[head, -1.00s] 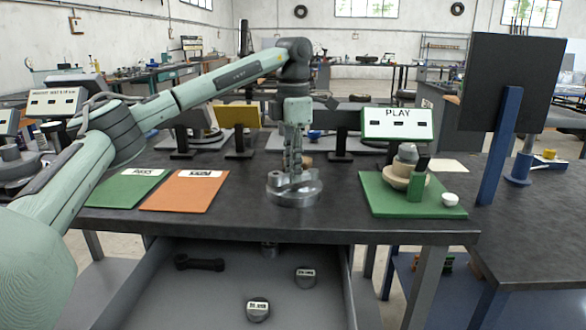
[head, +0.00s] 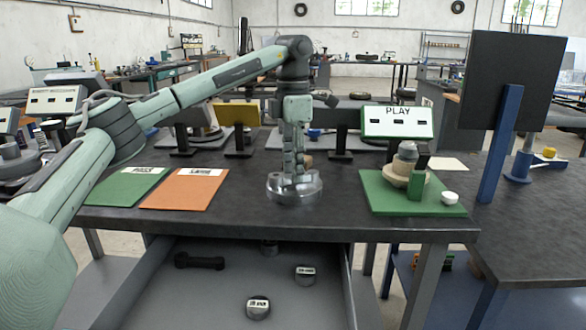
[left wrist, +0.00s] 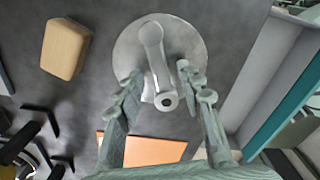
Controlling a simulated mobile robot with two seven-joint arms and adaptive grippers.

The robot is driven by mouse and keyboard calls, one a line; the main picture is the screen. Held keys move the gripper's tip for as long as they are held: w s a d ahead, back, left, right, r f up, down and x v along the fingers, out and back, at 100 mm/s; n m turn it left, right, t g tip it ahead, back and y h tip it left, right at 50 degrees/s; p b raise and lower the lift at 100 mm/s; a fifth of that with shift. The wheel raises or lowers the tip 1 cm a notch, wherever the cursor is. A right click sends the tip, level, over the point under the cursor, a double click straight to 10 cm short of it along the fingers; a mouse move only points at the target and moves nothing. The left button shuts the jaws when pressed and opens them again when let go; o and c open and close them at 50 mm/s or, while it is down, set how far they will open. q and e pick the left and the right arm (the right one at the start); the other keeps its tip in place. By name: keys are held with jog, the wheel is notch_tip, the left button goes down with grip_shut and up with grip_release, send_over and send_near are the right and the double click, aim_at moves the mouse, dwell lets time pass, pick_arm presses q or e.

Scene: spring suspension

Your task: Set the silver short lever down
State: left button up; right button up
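The silver short lever (left wrist: 156,62) lies over a round silver base (left wrist: 190,38) in the left wrist view, its ringed end pointing toward my gripper. The round base (head: 308,192) stands on the dark table in the head view, where the gripper mostly hides the lever. My left gripper (left wrist: 160,76) points down over the base, one finger on each side of the lever. A gap shows between the lever and the fingers, so it looks open. Whether the lever rests fully on the base is hard to tell. My right gripper is not in view.
A green mat (head: 128,187) and an orange mat (head: 185,190) lie left of the base. A green tray (head: 384,200) with stacked parts stands right. A tan block (left wrist: 66,48) is near the base. Below, an open drawer (head: 205,290) holds a black part and labelled round pieces.

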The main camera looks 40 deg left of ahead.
pick_arm(q)
notch_tip(320, 180, up, 12)
jog(key=shift+f, duration=0.25)
jog(key=shift+d, duration=0.1)
